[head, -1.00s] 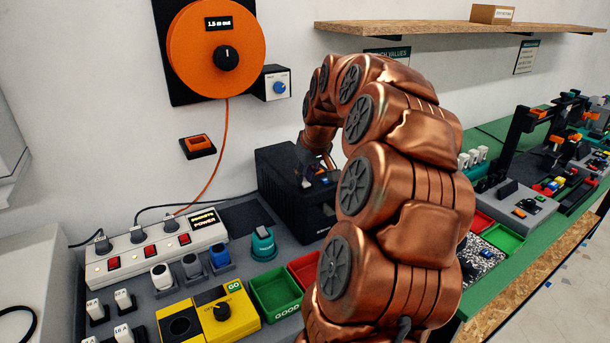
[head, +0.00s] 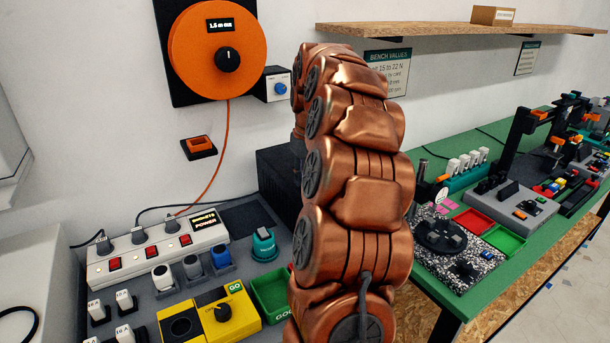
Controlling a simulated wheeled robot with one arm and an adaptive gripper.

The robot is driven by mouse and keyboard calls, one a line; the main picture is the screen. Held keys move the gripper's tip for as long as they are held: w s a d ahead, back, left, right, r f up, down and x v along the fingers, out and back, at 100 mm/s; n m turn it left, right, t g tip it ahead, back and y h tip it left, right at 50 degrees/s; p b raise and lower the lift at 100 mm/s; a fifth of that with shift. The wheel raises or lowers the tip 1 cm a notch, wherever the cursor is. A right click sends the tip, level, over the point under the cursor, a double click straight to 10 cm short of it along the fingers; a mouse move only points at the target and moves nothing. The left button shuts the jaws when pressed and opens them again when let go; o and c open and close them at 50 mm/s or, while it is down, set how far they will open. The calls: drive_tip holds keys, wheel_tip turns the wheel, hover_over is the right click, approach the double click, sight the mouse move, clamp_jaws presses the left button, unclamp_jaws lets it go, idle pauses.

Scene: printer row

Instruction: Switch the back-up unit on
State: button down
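A black box (head: 275,178) stands against the wall behind my copper-coloured arm. It is probably the back-up unit, but no readable label on it shows. Only its left part is in view; my arm covers the rest, including any switch or lamp on it. My gripper is hidden behind my own arm links, so I cannot see its fingers or whether it touches the box.
A power strip (head: 155,250) with red switches and plugs lies left of the box. A teal knob (head: 263,243), a yellow unit (head: 208,318) and a green tray (head: 272,293) sit in front. An orange reel (head: 216,48) hangs above. A turntable (head: 440,236) stands right of my arm.

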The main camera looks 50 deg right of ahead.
drive_tip(key=shift+w+d+g, duration=0.1)
drive_tip(key=shift+w+g, duration=0.05)
drive_tip(key=shift+g, duration=0.35)
drive_tip(key=c, duration=1)
unclamp_jaws()
drive_tip(key=shift+r, duration=0.1)
drive_tip(key=shift+r, duration=3.6)
